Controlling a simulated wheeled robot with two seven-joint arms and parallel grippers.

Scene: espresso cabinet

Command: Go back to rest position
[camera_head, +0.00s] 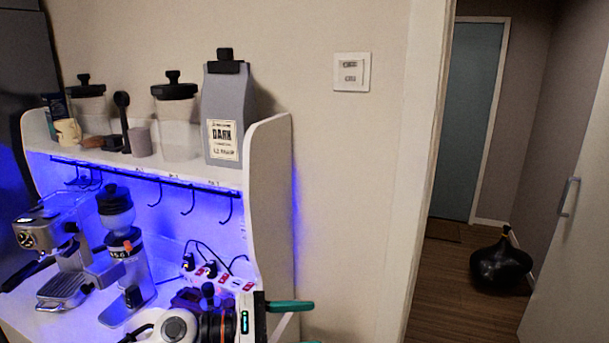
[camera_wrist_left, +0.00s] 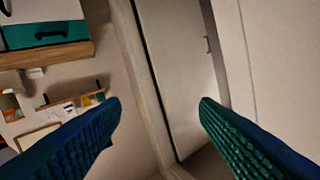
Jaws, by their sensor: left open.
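My left gripper (camera_head: 303,324) is at the bottom middle of the head view, in front of the cabinet's right side, with its teal fingers pointing right. In the left wrist view the left gripper (camera_wrist_left: 160,108) shows two ridged teal fingers spread wide, with nothing between them. Behind them are a wall and a pale door (camera_wrist_left: 178,75). The gripper is partly cut off by the lower edge of the head view. My right gripper is not in view.
The white cabinet (camera_head: 268,165) holds an espresso machine (camera_head: 65,245), a grinder (camera_head: 125,250) and a power strip (camera_head: 215,278). A doorway opens right, with a dark vase (camera_head: 500,265) on the floor.

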